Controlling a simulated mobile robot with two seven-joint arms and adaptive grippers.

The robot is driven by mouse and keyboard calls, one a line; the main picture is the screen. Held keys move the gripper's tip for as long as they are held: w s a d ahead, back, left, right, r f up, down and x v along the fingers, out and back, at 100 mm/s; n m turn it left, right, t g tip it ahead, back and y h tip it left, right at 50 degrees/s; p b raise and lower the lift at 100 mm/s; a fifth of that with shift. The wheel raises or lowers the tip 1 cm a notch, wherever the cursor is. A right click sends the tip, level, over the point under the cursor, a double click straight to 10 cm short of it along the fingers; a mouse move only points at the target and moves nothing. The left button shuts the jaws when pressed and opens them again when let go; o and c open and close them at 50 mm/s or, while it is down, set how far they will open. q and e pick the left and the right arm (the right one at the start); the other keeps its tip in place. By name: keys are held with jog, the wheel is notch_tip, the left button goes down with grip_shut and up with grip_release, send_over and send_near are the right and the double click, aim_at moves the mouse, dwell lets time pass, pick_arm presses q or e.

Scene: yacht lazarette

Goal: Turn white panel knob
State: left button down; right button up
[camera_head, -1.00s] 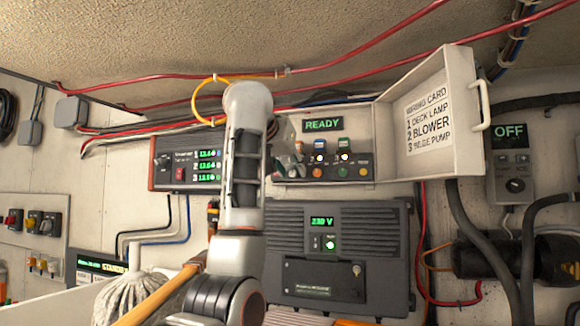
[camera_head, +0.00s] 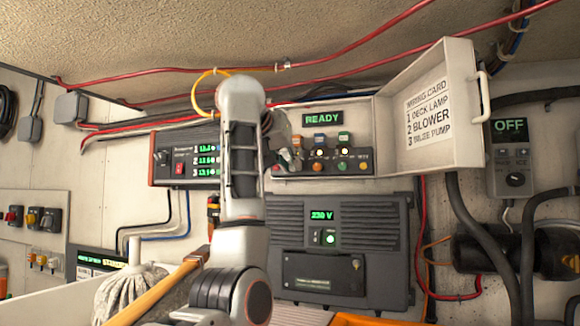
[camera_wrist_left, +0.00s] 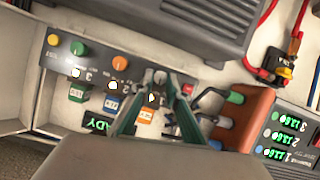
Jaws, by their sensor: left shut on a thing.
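The panel (camera_head: 325,170) is a pale box on the wall with its lid open and a green READY display above. It carries a row of coloured knobs. The white knob (camera_wrist_left: 159,77) sits at the end of that row, beside the orange knob (camera_wrist_left: 119,63), in the left wrist view. My left gripper (camera_wrist_left: 161,82) has its two teal fingers shut on the white knob, one on each side. In the head view my left gripper (camera_head: 292,158) is at the left part of the panel, and it and my arm hide the knob. My right gripper is out of view.
The open lid (camera_head: 435,110) with a wiring card stands to the right of the panel. A grey unit (camera_head: 340,215) is below and a red-ended meter box (camera_head: 180,157) is left. A mop (camera_head: 135,290) leans below left. Red cables run overhead.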

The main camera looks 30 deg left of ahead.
pick_arm(q)
jog(key=shift+n+t+h+b, duration=0.3)
jog(key=shift+n+h+b, duration=0.25)
jog(key=shift+n+h, duration=0.4)
jog(key=shift+s+a+n+t+h+b, duration=0.1)
jog(key=shift+n+t+h+b, duration=0.1)
jog(key=shift+n, duration=0.4)
jog(key=shift+a+n+t+h+b, duration=0.1)
jog(key=shift+n+h, duration=0.05)
jog(key=shift+n, duration=0.4)
jog(key=shift+a+f+n+h, duration=0.1)
jog(key=shift+n+h, duration=0.2)
jog(key=shift+n, duration=0.1)
jog(key=c, duration=2)
grip_release()
